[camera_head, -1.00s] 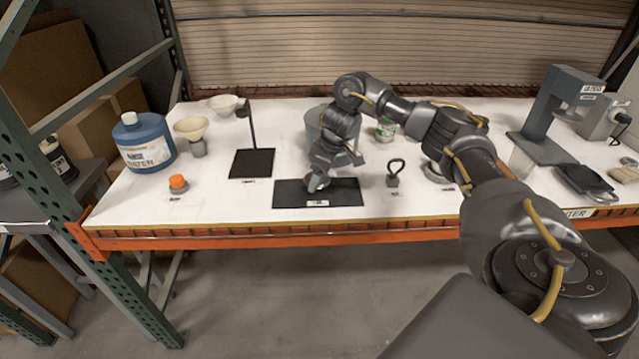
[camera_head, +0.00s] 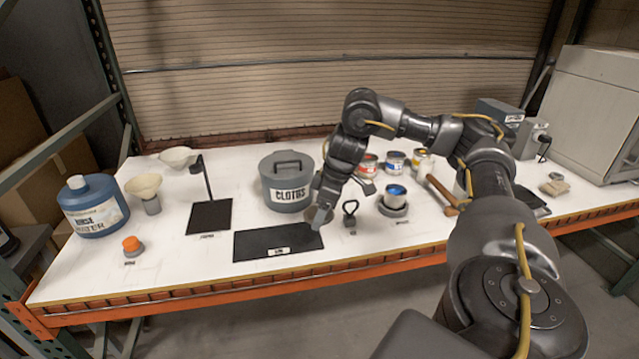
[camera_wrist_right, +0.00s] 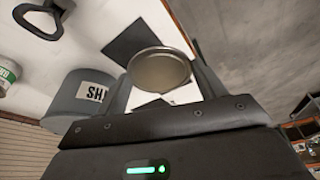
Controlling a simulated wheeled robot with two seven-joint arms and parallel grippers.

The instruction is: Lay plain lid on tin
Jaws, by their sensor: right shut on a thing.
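My right gripper (camera_head: 321,212) is shut on the plain lid (camera_wrist_right: 158,70), a round, shallow metal disc with a raised rim, seen between the fingers in the right wrist view. In the head view the gripper hangs just above the right end of the black mat (camera_head: 268,243), and the lid (camera_head: 316,215) is mostly hidden behind it. An open tin with blue contents (camera_head: 396,192) stands upright on a round grey base to the right, apart from the gripper. My left gripper is not in view.
A weight with a ring handle (camera_head: 350,215) stands between gripper and tin. A grey CLOTHS bin (camera_head: 287,185) is behind the mat. Several labelled tins (camera_head: 396,162) stand behind the open tin, and a wooden-handled tool (camera_head: 442,193) lies right of it. The blue jug (camera_head: 92,207) is far left.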

